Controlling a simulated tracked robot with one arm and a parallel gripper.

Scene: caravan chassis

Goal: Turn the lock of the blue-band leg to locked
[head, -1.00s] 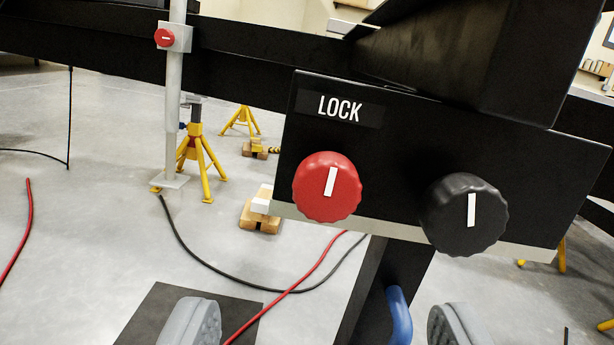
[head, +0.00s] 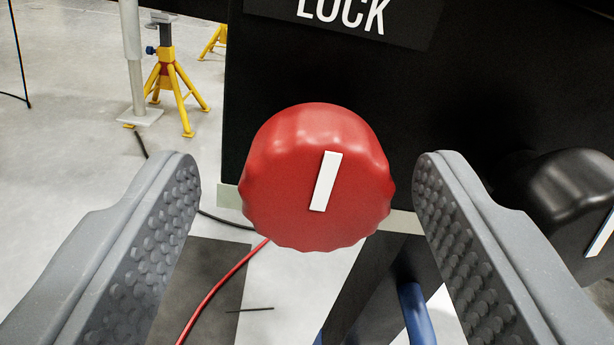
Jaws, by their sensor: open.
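The red lock knob (head: 275,190) is in the middle of the head view, on a black panel (head: 290,70) under a white LOCK label (head: 342,14). Its white pointer mark stands nearly upright, its top leaning a little right. My gripper (head: 300,170) is open, one grey studded finger on each side of the knob. Gaps show between the fingers and the knob. A blue part (head: 416,312), perhaps the leg's band, shows low beside a dark leg (head: 370,285). Most of the leg is hidden.
A black knob (head: 560,195) with a white mark sits right of the right finger, close to it. A yellow stand (head: 170,75) and a grey post (head: 133,60) are at the back left. A red cable (head: 222,285) lies on the floor.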

